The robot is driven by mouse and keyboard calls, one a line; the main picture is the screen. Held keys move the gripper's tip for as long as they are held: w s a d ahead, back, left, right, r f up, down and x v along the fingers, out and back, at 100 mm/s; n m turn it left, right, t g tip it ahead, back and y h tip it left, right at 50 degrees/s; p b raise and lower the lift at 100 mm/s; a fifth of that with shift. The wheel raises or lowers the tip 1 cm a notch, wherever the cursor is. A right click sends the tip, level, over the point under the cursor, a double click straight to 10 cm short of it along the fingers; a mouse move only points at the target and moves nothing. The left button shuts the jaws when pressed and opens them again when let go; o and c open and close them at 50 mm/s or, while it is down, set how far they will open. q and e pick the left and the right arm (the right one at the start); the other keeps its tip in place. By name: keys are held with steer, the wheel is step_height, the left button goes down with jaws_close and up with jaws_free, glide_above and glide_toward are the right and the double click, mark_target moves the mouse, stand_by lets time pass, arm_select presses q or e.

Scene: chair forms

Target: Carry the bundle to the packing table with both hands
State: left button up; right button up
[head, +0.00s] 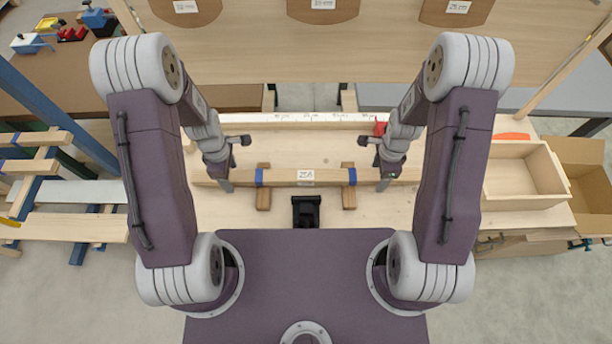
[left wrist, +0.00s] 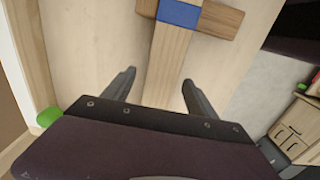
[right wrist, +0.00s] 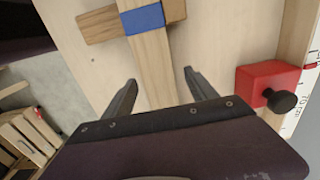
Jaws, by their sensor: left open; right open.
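The bundle (head: 280,176) is a long strip of pale wood with a blue band near each end and a white label in its middle. It lies across two short wooden blocks (head: 263,198) on a light wooden bench (head: 390,215). My left gripper (head: 228,165) is at the bundle's left end; in the left wrist view the open fingers (left wrist: 158,85) stand either side of the bundle's end (left wrist: 170,60). My right gripper (head: 383,165) is at the right end; in the right wrist view its open fingers (right wrist: 161,85) also straddle the bundle (right wrist: 152,65). Finger contact is not visible.
A red block with a black knob (right wrist: 270,85) is on the bench near my right gripper. A white ruler strip (head: 310,117) runs along the bench's back edge. An empty wooden tray (head: 520,177) and a cardboard box (head: 590,190) stand at right. A slatted rack (head: 40,190) is at left.

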arm_select(q)
jaws_close()
arm_select(e)
jaws_close()
arm_select(q)
steer(key=shift+r, duration=0.15)
arm_select(e)
steer(key=shift+r, duration=0.15)
